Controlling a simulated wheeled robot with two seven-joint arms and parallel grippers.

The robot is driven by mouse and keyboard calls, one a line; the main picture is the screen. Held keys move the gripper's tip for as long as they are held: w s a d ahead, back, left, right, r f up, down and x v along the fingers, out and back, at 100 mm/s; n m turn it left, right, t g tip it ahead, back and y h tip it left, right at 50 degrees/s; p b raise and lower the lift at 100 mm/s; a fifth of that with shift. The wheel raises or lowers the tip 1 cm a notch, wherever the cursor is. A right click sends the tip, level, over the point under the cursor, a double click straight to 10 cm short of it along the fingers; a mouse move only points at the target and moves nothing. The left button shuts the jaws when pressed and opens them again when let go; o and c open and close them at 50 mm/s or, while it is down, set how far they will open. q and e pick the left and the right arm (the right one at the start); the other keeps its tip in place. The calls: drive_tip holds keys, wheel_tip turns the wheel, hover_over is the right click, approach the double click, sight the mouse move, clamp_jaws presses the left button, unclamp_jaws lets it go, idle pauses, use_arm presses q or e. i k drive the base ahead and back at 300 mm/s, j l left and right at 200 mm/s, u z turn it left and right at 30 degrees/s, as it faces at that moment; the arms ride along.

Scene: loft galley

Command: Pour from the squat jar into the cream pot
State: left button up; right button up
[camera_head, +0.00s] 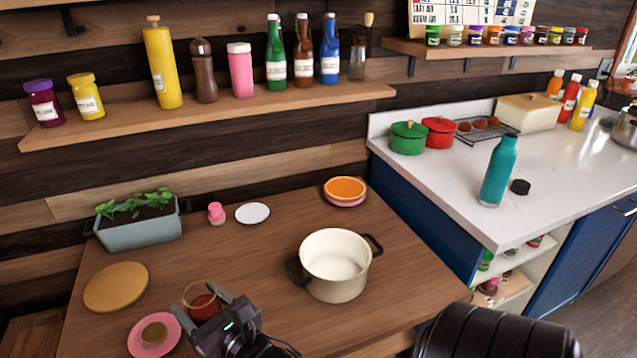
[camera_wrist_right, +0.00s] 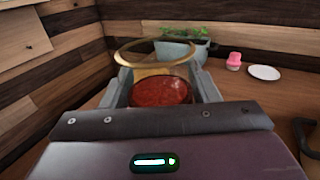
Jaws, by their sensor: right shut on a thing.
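The squat jar (camera_head: 203,304) is a clear glass jar with a tan rim and red contents in its lower part. It is upright at the table's front left, and it also fills the middle of the right wrist view (camera_wrist_right: 160,92). My right gripper (camera_head: 205,298) is shut on the jar, one finger on each side. The cream pot (camera_head: 334,282) stands on the table to the right of the jar, open and with two dark handles. Its inside looks empty. I cannot tell whether the jar touches the table. My left gripper is not in view.
A pink saucer (camera_head: 146,346) with a round brown piece and a tan round mat (camera_head: 116,288) lie left of the jar. Bare tabletop lies between jar and pot.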

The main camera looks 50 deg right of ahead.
sight(336, 261)
drive_tip(key=z, duration=1.2)
